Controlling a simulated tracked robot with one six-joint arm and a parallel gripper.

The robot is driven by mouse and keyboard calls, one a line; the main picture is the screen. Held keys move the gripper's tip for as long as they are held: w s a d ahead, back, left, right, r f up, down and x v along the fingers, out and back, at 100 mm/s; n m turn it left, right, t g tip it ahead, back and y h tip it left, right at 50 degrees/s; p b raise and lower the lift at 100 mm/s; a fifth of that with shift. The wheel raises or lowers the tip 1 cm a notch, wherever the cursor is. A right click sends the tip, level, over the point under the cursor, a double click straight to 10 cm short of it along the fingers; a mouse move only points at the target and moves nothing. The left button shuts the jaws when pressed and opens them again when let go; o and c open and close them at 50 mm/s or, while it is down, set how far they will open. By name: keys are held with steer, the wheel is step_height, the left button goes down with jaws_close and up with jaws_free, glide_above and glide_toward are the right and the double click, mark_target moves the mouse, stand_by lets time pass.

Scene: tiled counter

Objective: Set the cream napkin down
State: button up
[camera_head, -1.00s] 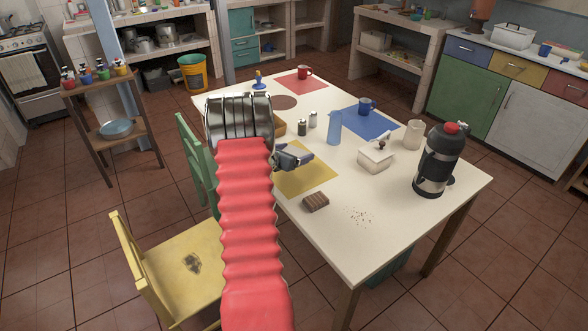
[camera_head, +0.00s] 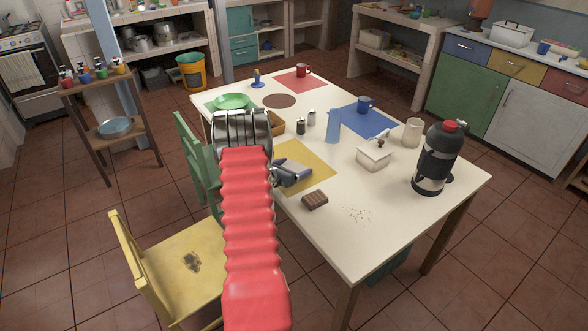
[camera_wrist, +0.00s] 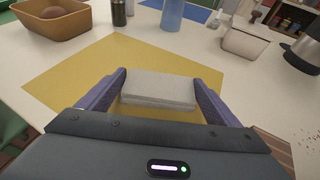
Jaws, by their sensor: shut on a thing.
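The cream napkin (camera_wrist: 158,89) is a folded pale block between the two fingers of my gripper (camera_wrist: 160,92) in the wrist view. My gripper is shut on it, one finger against each side. The napkin is over the yellow placemat (camera_wrist: 72,78); I cannot tell whether its underside touches the mat. In the head view my gripper (camera_head: 294,174) is low over the yellow placemat (camera_head: 318,172), and the napkin is mostly hidden there.
A brown striped block (camera_head: 315,201) and scattered crumbs (camera_head: 357,214) lie near the table's front. A white lidded box (camera_head: 374,156), a blue bottle (camera_head: 333,127), shakers (camera_head: 301,126) and a brown basket (camera_wrist: 52,26) stand around the mat. A black flask (camera_head: 438,158) stands at right.

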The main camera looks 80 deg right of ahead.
steer(key=shift+f, duration=0.3)
steer(key=o, duration=0.9)
steer(key=shift+a, duration=0.1)
steer(key=shift+w+a+r, duration=0.15)
steer(key=shift+a, duration=0.05)
steer(key=v, duration=1.1)
steer(key=shift+a, duration=0.25)
